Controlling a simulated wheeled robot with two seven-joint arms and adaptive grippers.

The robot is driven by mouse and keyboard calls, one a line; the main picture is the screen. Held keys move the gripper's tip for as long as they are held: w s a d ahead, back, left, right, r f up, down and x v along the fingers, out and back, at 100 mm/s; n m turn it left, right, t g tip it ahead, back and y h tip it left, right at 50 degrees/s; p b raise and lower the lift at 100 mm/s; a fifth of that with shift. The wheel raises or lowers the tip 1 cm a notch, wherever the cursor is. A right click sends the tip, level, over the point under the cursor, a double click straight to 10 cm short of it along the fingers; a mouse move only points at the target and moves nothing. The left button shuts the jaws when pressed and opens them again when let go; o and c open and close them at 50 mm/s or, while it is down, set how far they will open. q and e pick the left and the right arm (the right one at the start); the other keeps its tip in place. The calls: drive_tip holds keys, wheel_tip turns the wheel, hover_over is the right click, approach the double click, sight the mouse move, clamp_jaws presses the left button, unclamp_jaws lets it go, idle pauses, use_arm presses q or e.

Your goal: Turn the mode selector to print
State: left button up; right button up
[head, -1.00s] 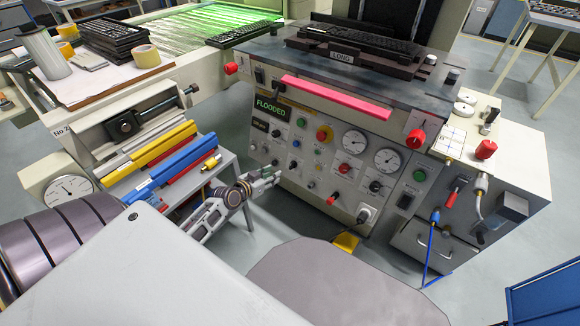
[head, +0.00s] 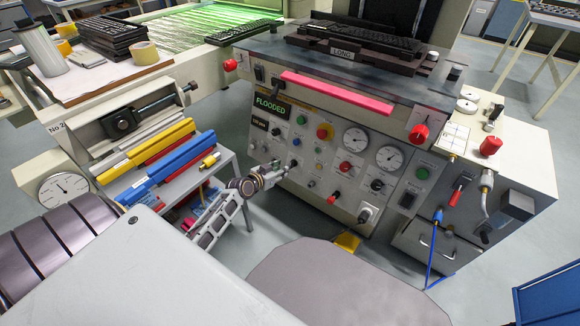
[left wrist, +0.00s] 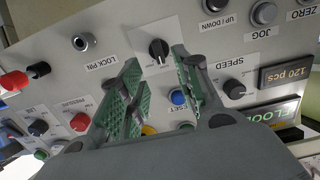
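In the left wrist view a black selector knob (left wrist: 158,50) with a pale mark sits on a white label plate on the machine's control panel. Its lettering is too small to read; it appears to be the mode selector. My left gripper (left wrist: 157,62) is open, its green-padded fingers on either side of the knob in the picture. I cannot tell whether they touch it. In the head view my left gripper (head: 276,171) is at the panel's lower left, its tips close to the panel face. My right gripper is not in view.
Close to the fingers are a blue RESET button (left wrist: 178,97), a SPEED knob (left wrist: 233,88) and the LOCK PIN (left wrist: 84,42). A FLOODED display (head: 271,105) is lit green. Yellow, red and blue bars (head: 170,160) lie left of the arm. A grey rounded surface (head: 345,285) fills the lower foreground.

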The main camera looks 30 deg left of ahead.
sight(291, 164)
use_arm(q)
drive_tip(key=shift+b+x, duration=1.3)
drive_tip(key=shift+x, duration=2.2)
drive_tip(key=shift+w, duration=0.1)
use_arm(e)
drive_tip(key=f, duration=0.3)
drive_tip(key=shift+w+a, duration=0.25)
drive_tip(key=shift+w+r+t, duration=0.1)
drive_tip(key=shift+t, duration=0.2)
use_arm(q)
drive_tip(key=c, duration=0.7)
clamp_jaws()
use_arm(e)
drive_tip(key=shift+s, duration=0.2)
